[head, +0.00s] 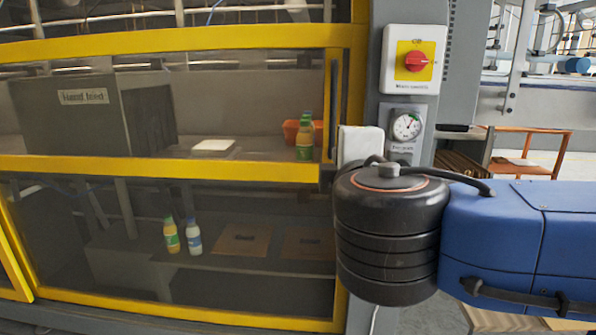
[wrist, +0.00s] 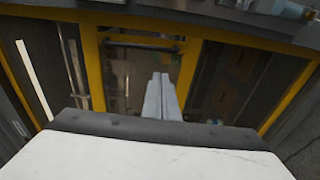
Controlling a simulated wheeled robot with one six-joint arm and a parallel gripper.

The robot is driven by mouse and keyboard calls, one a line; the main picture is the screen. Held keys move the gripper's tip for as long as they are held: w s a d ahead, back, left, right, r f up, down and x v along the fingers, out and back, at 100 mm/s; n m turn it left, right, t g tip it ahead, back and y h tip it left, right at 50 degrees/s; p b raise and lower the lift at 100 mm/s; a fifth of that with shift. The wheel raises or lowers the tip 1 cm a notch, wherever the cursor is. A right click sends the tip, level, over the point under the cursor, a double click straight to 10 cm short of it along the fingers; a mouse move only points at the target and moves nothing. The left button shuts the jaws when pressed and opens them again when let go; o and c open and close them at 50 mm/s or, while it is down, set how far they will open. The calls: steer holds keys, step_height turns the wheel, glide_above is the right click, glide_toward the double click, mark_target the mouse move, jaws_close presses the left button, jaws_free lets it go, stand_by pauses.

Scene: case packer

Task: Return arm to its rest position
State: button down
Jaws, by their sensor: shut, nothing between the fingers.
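My gripper (wrist: 161,92) shows in the wrist view, its two pale fingers together with nothing between them. It points at the yellow-framed front of the case packer. In the head view my blue and black arm (head: 510,235) reaches in from the right and covers the right edge of the machine. The gripper's fingers cannot be made out in the head view. No contact between the fingers and the machine can be told.
Yellow-framed panels (head: 180,168) front the machine. Behind them stand a bottle (head: 305,140), an orange bin (head: 291,131) and two bottles, one yellow-green (head: 171,236), one white-blue (head: 193,238).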

steer(key=d+f+m+g+h, duration=0.4)
steer(key=d+f+m+g, duration=0.3)
steer(key=d+f, duration=1)
steer(key=s+d+f+m+g+y, duration=0.2)
steer(key=s+f+m, duration=0.3)
steer(key=f, duration=0.2)
steer(key=s+d+f+m+g+y, duration=0.2)
steer(key=s+f+m, duration=0.3)
steer(key=f, duration=0.3)
steer(key=shift+s+d+m+g, duration=0.4)
steer(key=shift+s+g, duration=0.2)
steer(key=shift+s, duration=0.1)
steer(key=shift+a, duration=0.1)
